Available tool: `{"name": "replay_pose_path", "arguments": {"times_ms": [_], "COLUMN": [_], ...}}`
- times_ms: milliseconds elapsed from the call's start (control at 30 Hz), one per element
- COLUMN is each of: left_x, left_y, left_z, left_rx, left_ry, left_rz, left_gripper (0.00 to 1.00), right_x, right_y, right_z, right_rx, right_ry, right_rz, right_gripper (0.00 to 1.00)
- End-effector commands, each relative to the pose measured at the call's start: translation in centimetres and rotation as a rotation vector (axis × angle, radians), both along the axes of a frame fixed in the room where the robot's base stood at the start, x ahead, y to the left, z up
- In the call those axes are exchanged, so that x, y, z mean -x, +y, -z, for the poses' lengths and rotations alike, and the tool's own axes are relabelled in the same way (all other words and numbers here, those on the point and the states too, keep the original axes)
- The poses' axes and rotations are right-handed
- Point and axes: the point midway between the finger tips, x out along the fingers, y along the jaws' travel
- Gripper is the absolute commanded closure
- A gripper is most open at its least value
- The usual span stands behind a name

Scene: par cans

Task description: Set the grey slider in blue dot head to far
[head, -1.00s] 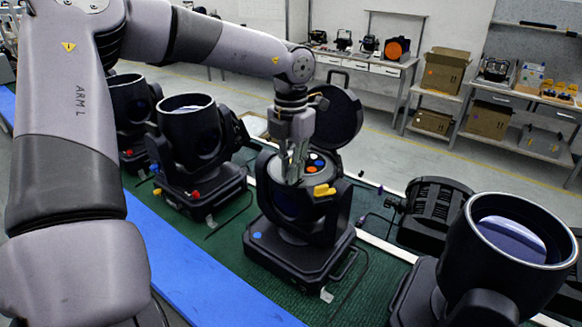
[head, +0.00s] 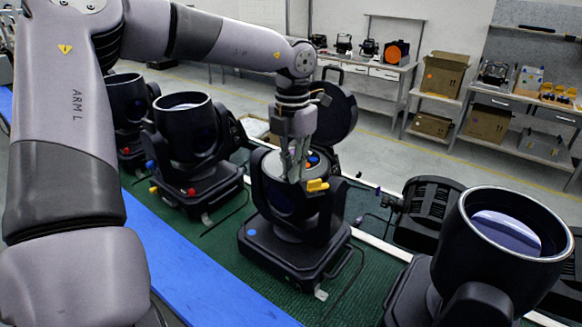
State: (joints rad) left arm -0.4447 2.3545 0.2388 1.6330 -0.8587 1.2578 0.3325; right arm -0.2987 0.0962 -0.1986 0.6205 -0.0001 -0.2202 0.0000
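The blue dot head (head: 290,250) is a black moving-head light with a blue dot on its base. It stands on the green mat with its round lid (head: 335,112) swung open behind it. Inside its open top, parts of blue and orange pieces and a yellow piece (head: 317,185) at the front rim show. My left gripper (head: 294,178) points down at the open top, its fingers at or just over the opening. The grey slider cannot be made out; the fingers cover part of the inside. Whether the fingers are apart or closed is unclear. My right gripper is not in view.
Black heads stand to the left (head: 190,145) and far left (head: 130,115). A large head (head: 500,250) stands at the front right, with another unit (head: 425,212) lying behind it. A blue strip (head: 200,265) runs along the near edge. Shelves with boxes stand behind.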

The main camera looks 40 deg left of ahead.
Motion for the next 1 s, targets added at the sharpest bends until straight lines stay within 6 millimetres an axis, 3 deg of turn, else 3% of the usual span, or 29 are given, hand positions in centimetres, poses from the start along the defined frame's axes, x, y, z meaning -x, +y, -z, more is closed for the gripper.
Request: {"name": "replay_pose_path", "arguments": {"times_ms": [300,633,767,1000], "left_x": [0.0,0.0,-0.1,-0.1], "left_y": [0.1,0.1,0.2,0.1], "left_z": [0.1,-0.2,-1.8,-6.9], "left_rx": [-0.002,-0.004,-0.005,-0.005], "left_ry": [0.001,0.000,-0.003,-0.003], "left_rz": [0.000,0.000,-0.001,-0.001], "left_gripper": [0.67,0.67,0.67,0.67], "right_x": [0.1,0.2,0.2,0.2], "right_y": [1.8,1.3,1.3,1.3], "right_z": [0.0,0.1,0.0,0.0], "right_rx": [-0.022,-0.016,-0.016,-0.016], "right_ry": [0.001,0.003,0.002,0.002], "right_rz": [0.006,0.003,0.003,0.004], "right_gripper": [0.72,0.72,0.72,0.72]}}
